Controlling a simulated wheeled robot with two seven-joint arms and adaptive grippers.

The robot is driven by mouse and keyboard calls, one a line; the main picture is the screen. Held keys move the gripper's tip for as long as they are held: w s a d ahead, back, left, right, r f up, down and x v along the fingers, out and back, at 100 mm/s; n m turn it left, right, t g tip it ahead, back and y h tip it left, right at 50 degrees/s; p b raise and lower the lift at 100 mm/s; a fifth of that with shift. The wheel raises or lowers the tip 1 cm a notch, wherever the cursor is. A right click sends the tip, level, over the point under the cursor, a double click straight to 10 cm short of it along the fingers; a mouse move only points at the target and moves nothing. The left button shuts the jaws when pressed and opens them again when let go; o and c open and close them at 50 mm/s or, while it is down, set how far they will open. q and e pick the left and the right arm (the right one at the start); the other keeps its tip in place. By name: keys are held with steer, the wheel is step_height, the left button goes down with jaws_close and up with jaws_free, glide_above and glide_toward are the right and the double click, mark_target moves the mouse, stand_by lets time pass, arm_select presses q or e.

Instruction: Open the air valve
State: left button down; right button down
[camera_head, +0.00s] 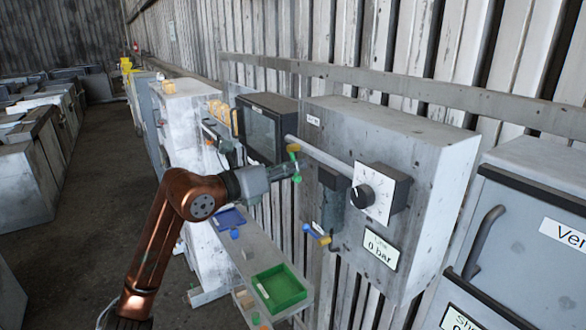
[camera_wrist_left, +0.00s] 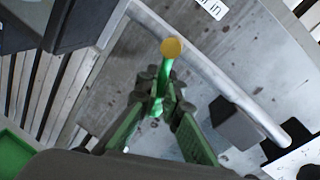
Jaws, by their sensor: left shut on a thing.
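The air valve (camera_head: 293,148) sits on the grey pipe (camera_head: 318,155) at the left side of the grey wall box (camera_head: 395,150). It has a yellow body and a green lever (camera_head: 296,177). The left wrist view shows the yellow part (camera_wrist_left: 172,47) as a round cap, with the green lever (camera_wrist_left: 166,70) running from it between my fingers. My left gripper (camera_head: 291,170) is shut on the lever, just below the pipe. The fingers (camera_wrist_left: 158,98) partly hide the lever. The display (camera_head: 380,250) on the box reads 0 bar. My right gripper is not in view.
A dial with a black knob (camera_head: 362,196) is on the box, right of the valve. A second valve with a blue handle (camera_head: 318,236) is below. A green tray (camera_head: 279,288) lies on the shelf underneath. A dark-fronted box (camera_head: 262,130) is close on the left.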

arm_select(q)
steer(key=shift+s+d+r+n+g+b, duration=0.1)
steer(key=shift+s+d+n+g+b, duration=0.1)
steer(key=shift+n, duration=0.4)
steer(key=shift+s+d+r+n+g+b, duration=0.1)
steer(key=shift+s+n, duration=0.05)
steer(key=shift+n, duration=0.45)
steer(key=c, duration=2.1)
jaws_free()
steer(key=shift+a, duration=0.1)
steer(key=v, duration=1.2)
steer(key=shift+r, duration=0.1)
